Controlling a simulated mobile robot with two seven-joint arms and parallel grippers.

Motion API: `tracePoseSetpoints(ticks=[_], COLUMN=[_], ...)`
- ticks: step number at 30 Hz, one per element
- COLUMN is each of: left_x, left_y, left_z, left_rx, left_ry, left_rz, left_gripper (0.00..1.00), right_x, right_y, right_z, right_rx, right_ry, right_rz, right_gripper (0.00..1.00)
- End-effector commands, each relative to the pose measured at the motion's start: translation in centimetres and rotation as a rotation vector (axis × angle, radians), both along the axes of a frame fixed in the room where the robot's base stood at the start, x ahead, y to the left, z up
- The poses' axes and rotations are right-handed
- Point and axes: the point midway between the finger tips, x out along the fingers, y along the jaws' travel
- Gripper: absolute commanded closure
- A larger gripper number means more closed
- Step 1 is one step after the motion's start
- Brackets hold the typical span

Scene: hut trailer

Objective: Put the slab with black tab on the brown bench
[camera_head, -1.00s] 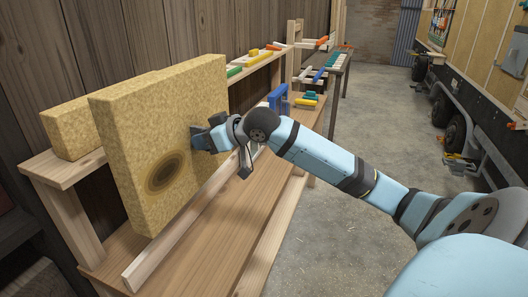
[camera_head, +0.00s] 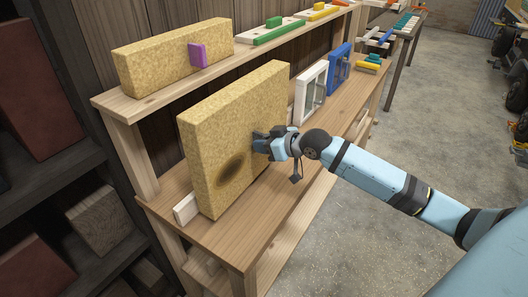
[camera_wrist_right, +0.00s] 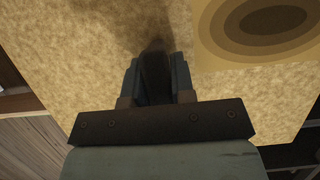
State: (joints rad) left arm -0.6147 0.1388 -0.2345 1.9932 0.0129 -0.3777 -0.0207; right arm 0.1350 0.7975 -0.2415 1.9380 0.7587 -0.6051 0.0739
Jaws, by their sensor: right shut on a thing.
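A thick yellow, grainy slab (camera_head: 215,150) with a dark oval mark stands upright over the brown bench (camera_head: 285,200) in the head view. Its lower edge is at or just above the bench top; I cannot tell whether it touches. My right gripper (camera_head: 264,143) is at the slab's near face. In the right wrist view, my right gripper (camera_wrist_right: 155,85) is shut on the black tab (camera_wrist_right: 154,65), with the slab (camera_wrist_right: 90,40) filling the view behind. My left gripper is not in view.
A second yellow slab (camera_head: 160,62) with a purple tab (camera_head: 197,54) sits on the upper shelf (camera_head: 135,100). White (camera_head: 311,90) and blue (camera_head: 340,68) frames stand on the bench to the right. A pale rail (camera_head: 186,208) runs behind the held slab. The bench front is clear.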

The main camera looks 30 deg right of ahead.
Motion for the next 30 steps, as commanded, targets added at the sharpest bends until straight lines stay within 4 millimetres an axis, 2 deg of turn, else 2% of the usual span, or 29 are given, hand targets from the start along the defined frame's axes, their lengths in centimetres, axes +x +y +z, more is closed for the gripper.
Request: tracePoseSetpoints(ticks=[3,6,17,18,21,30], left_x=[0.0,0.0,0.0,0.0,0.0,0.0], left_y=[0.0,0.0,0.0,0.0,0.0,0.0], left_z=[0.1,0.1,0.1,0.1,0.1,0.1], left_rx=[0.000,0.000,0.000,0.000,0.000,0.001], left_ry=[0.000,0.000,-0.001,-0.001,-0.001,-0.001], left_rz=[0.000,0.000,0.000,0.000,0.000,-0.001], left_gripper=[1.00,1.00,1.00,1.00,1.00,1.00], right_x=[0.0,0.0,0.0,0.0,0.0,0.0], right_y=[0.0,0.0,0.0,0.0,0.0,0.0], right_z=[-1.9,-3.0,-3.4,-3.5,-3.4,-3.2], right_rx=[0.001,0.002,0.000,-0.001,0.000,0.000], right_ry=[0.001,0.000,-0.001,0.002,0.001,0.000], right_rz=[-0.002,-0.002,0.000,0.000,0.000,0.000], right_gripper=[1.00,1.00,1.00,0.70,0.51,0.51])
